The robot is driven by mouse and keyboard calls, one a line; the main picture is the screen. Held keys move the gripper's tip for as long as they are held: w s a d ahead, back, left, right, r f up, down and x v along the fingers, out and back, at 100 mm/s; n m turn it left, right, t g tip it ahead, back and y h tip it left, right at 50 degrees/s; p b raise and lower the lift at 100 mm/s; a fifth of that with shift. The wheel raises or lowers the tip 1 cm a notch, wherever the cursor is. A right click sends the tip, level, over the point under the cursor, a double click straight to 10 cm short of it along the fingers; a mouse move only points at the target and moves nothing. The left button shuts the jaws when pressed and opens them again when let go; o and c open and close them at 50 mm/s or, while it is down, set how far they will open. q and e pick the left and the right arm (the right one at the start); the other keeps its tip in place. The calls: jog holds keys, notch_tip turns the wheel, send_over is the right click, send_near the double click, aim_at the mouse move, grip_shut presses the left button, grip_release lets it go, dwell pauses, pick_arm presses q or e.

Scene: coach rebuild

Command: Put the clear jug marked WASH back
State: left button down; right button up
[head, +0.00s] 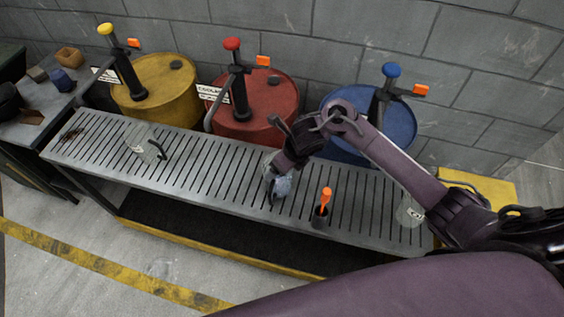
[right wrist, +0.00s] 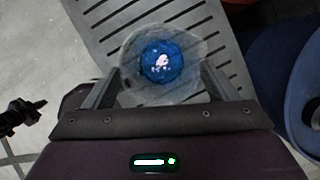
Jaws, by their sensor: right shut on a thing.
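My right gripper (head: 277,176) is shut on a clear jug (head: 282,188) with blue liquid in it, over the middle of the slatted bench (head: 215,165). In the right wrist view the fingers (right wrist: 160,78) stand on both sides of this jug (right wrist: 195,50), seen from above. I cannot tell whether it touches the slats, and no mark on it is readable. A second clear jug (head: 145,146) stands at the bench's left, and a third (head: 410,211) with a pale label at its right end. Their marks are too small to read. My left gripper is not in view.
Yellow (head: 165,90), red (head: 262,108) and blue (head: 390,125) drums with pumps stand behind the bench. A dark holder with an orange-handled tool (head: 324,203) is close right of the held jug. The bench between the left jug and the held jug is clear.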

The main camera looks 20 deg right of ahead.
jog(key=o, duration=1.4)
jog(key=shift+c, duration=0.2)
jog(key=p+v, duration=0.2)
jog(key=v, duration=1)
jog(key=shift+p, duration=0.3)
jog(key=shift+s+a, duration=0.1)
